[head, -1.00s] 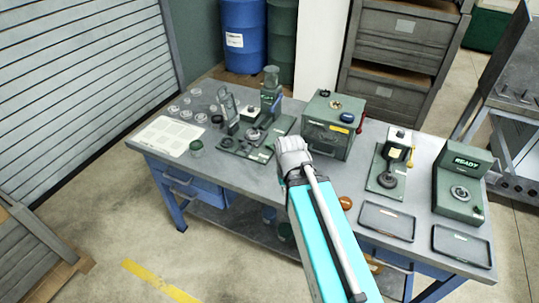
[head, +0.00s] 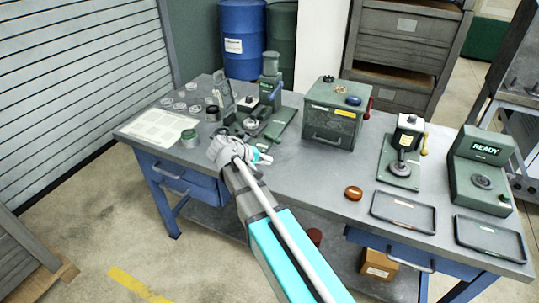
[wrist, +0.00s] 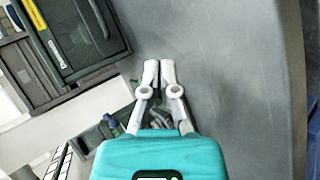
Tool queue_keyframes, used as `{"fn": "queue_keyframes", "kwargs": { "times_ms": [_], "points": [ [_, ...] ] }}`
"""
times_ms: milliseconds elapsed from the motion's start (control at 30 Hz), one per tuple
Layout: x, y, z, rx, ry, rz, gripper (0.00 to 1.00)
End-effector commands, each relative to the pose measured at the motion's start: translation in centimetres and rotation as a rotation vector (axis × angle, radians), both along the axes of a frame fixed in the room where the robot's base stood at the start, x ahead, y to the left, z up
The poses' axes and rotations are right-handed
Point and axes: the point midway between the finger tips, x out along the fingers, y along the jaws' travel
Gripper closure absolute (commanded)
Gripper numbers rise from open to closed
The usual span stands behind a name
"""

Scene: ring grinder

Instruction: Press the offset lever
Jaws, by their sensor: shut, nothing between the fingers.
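My gripper (head: 262,158) is over the front middle of the bench, and its white fingers (wrist: 159,68) are shut and empty in the wrist view. Two levers show in the head view, and I cannot tell which is the offset lever. One is a red lever (head: 368,107) on the right side of the green box (head: 332,122). The other is a yellow-tipped handle (head: 424,152) on the green-based press (head: 400,172). My gripper is left of both and apart from them. The green box also shows at upper left in the wrist view (wrist: 75,30). No lever shows clearly there.
The grey bench (head: 290,175) is clear in front of the green box. An orange disc (head: 353,193) and a black tray (head: 403,212) lie to the right. A READY station (head: 480,165) stands at the right end. The grinder fixture (head: 262,122) stands behind my gripper.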

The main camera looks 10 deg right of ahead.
Motion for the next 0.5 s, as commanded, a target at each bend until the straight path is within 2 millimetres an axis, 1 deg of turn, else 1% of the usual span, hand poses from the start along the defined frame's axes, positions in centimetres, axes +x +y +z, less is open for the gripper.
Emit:
{"fn": "queue_keyframes", "kwargs": {
  "times_ms": [33,200,333,500],
  "points": [
    [1.5,1.3,-1.3,-0.055,-0.018,0.024,1.00],
    [4.1,4.6,-1.1,-0.226,-0.080,0.087,1.00],
    [5.4,6.7,-0.7,-0.321,-0.119,0.121,1.00],
    [6.1,8.2,-0.2,-0.386,-0.147,0.145,1.00]
  ]
}}
